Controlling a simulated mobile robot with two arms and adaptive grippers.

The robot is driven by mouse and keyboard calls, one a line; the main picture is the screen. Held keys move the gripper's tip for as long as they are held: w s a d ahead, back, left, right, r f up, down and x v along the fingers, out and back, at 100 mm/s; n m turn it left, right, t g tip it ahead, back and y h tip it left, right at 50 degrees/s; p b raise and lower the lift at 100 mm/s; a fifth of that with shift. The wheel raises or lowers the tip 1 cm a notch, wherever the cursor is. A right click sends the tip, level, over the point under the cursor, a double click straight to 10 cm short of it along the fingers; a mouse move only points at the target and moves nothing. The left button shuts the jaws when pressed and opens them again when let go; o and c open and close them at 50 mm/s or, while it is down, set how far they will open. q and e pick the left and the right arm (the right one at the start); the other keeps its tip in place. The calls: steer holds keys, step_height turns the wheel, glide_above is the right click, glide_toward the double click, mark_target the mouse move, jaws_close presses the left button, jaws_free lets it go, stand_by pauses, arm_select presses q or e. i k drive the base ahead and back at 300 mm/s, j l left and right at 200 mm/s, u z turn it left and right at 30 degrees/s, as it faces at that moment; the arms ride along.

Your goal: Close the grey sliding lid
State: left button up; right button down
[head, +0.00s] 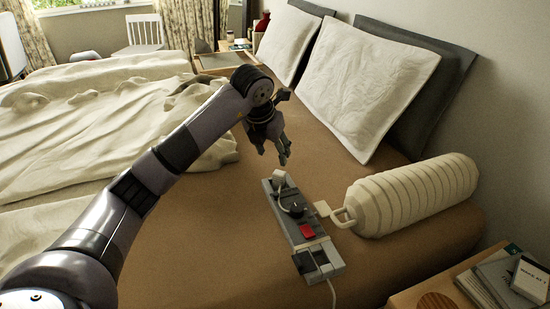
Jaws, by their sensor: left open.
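A long grey box (331,267) lies on the brown bed sheet. Along its top are a pale looped handle at the far end, a dark round knob (292,203), a red square (307,231) and a dark piece (318,259) near the front end. A grey sliding lid seems to belong to the front part, but I cannot tell its edges or how far open it is. My left gripper (284,158) is open and empty, pointing down above and beyond the box's far end, apart from it. My right gripper is not in view.
Pillows (365,85) stand behind. A bedside table (425,296) with books is at lower right. The sheet left of the box is clear.

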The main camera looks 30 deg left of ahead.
mark_target(304, 264)
steer(key=k, duration=1)
